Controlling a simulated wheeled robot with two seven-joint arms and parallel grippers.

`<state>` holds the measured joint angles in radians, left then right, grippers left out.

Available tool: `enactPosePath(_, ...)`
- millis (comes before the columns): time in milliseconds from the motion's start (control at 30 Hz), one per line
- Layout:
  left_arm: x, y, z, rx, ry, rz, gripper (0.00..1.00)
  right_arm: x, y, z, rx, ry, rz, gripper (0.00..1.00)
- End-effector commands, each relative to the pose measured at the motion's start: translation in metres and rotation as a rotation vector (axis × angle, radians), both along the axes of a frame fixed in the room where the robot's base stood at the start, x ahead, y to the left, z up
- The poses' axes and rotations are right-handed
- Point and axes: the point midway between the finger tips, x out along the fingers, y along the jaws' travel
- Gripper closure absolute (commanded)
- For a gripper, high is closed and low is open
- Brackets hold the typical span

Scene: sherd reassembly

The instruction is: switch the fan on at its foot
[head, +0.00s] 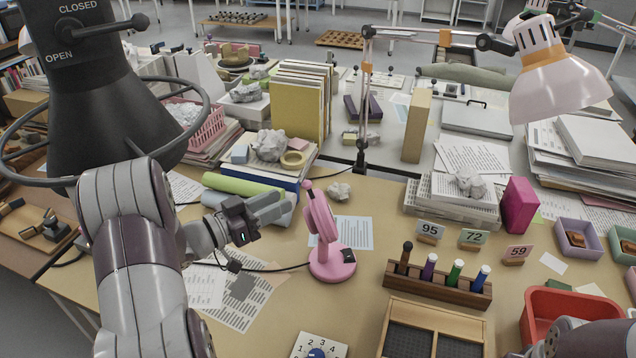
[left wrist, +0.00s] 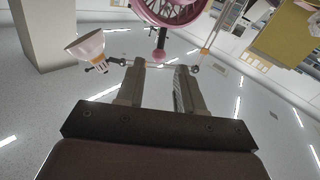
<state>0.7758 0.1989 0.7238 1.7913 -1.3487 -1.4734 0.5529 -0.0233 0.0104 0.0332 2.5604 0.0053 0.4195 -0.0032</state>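The pink desk fan (head: 320,215) stands upright on the tan table in the middle of the head view, its head seen nearly edge-on. Its round pink foot (head: 331,266) carries a dark switch block (head: 349,256) on its right side. I cannot tell the switch's position. My left gripper (head: 278,207) is left of the fan head, above the foot, with its fingers pointing right towards the fan. In the left wrist view its two fingers (left wrist: 161,68) stand apart with nothing between them. The fan's cage (left wrist: 172,10) shows beyond the fingertips. My right gripper is out of view.
A rack of coloured pens (head: 437,285) stands right of the foot. Paper sheets lie around the fan, and a numbered dial box (head: 318,347) is in front. A green roll (head: 240,186) and stacked books are behind my left gripper. A red bin (head: 570,305) is at right.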

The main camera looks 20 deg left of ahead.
Motion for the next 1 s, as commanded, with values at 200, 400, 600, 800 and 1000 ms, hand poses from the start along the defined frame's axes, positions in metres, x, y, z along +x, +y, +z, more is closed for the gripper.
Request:
enactPosePath(200, 0.041, -0.027, 0.001, 0.002, -0.001, -0.004, 0.63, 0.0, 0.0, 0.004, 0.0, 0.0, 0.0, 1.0)
enactPosePath(400, 0.071, -0.044, 0.0, 0.002, 0.001, -0.001, 0.63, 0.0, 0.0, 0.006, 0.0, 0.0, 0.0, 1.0)
enactPosePath(600, 0.086, -0.053, 0.0, 0.002, 0.001, 0.002, 0.63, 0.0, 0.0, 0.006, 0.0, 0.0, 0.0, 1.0)
enactPosePath(800, 0.088, -0.054, 0.0, 0.002, 0.001, 0.002, 0.63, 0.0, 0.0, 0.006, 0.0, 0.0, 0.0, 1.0)
enactPosePath(1000, 0.088, -0.054, 0.0, 0.002, 0.001, 0.002, 0.93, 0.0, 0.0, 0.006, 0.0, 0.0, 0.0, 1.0)
